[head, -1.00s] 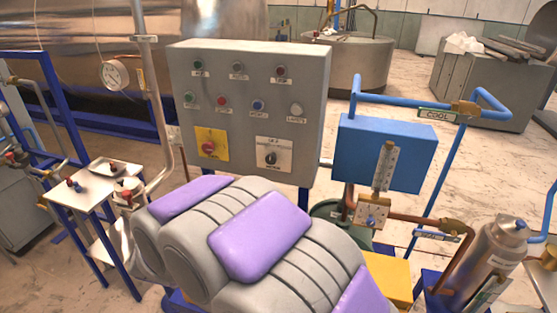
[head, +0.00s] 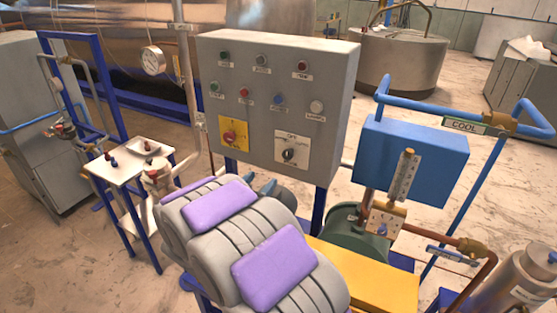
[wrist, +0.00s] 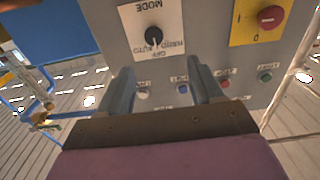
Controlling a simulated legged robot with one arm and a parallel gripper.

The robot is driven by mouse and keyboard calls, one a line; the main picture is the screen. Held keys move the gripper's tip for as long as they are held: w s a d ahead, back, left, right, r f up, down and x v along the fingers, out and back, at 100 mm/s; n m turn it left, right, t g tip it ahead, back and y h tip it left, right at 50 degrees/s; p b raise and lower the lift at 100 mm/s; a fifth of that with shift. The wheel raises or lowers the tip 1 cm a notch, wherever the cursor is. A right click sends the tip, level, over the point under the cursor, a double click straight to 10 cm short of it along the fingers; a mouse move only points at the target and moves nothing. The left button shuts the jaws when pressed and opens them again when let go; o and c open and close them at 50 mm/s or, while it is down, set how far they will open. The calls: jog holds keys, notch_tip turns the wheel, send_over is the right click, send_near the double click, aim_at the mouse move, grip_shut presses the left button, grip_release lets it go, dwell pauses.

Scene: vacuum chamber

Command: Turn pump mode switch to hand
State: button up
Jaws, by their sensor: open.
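The pump mode switch is a black rotary knob (head: 289,155) on a white plate (head: 291,142), low on the right side of the grey control panel (head: 333,100). In the wrist view the knob (wrist: 153,36) appears upside down, with MODE, OFF and AUTO lettering around it. Its exact pointer direction is too small to tell. My gripper (wrist: 160,78) is open and empty, its two fingers pointing at the panel near the knob, apart from it. In the head view my gripper (head: 270,187) shows only partly, beyond my arm and below the plate.
A red knob on a yellow plate (head: 233,134) sits left of the switch. Several buttons (head: 244,92) and lamps line the panel above. A blue box (head: 415,160) with piping stands to the right. A small white table (head: 128,168) with loose items stands to the left.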

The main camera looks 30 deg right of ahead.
send_near(286, 157)
jog(key=w+d, duration=0.1)
jog(key=d, duration=0.3)
jog(key=w, duration=0.1)
jog(key=w+b, duration=0.1)
jog(key=shift+w+a+r, duration=0.2)
jog(key=shift+w, duration=0.15)
jog(key=shift+w+d, duration=0.1)
jog(key=shift+w, duration=0.2)
jog(key=d, duration=0.2)
jog(key=w+d, duration=0.1)
jog(key=d, duration=0.2)
jog(key=shift+w+d+f, duration=0.15)
jog(key=shift+d, duration=0.15)
jog(key=shift+a, duration=1.5)
jog(key=c, duration=0.3)
jog(key=shift+r, duration=0.2)
jog(key=shift+c, duration=0.8)
jog(key=shift+d, duration=0.5)
jog(key=c, duration=0.3)
jog(key=shift+d, duration=0.15)
jog(key=shift+c, duration=0.8)
jog(key=shift+f, duration=0.15)
jog(key=shift+c, duration=0.7)
